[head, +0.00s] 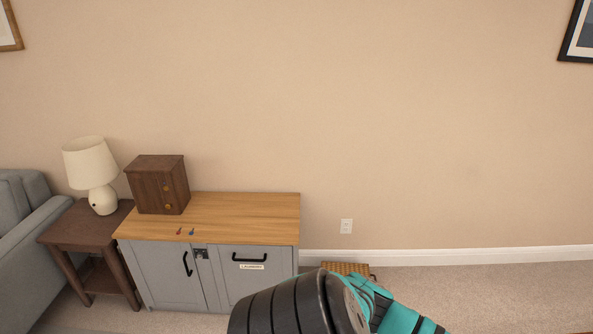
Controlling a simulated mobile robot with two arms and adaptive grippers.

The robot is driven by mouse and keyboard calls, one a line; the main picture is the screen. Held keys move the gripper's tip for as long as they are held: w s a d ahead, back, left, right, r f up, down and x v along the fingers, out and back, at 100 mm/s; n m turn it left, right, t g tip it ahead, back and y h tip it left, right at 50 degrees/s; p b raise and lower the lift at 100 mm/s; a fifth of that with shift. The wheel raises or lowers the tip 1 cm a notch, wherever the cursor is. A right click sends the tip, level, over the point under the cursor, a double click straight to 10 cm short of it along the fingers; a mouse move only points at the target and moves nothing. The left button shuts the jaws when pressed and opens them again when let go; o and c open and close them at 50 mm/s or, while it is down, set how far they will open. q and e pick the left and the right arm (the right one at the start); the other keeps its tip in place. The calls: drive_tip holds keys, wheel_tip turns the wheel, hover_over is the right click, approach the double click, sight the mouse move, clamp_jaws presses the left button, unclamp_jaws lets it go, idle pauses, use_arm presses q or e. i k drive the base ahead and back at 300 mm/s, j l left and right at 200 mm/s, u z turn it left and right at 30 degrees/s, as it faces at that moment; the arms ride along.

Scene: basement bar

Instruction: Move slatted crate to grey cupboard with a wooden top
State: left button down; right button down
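The grey cupboard with a wooden top (245,210) stands against the wall at the left of the head view. Its two doors have black handles, and the right part of its top is bare. I see nothing that is clearly the slatted crate. A tan, woven-looking thing (345,268) shows just right of the cupboard; my arm hides most of it, so I cannot tell what it is. One of my arms, dark and teal, crosses the bottom middle in front of the cupboard's lower right corner. Neither of my grippers is in view.
A side table (83,222) with a lamp (91,170) and a grey sofa (30,225) are left. Carpet (480,290) at right is clear.

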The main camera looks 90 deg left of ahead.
sight(240, 220)
drive_tip(key=j+u, duration=0.1)
drive_tip(key=u, duration=2.5)
drive_tip(key=i+j+u, duration=0.1)
drive_tip(key=i+j, duration=0.15)
drive_tip(key=i, duration=0.15)
drive_tip(key=i+j, duration=0.2)
drive_tip(key=i, duration=0.2)
drive_tip(key=i+j+u, duration=0.15)
drive_tip(key=i, duration=0.25)
drive_tip(key=i+j, duration=0.25)
drive_tip(key=i, duration=0.25)
drive_tip(key=i+j, duration=0.25)
drive_tip(key=i, duration=0.2)
drive_tip(key=i+j, duration=0.25)
drive_tip(key=i, duration=0.25)
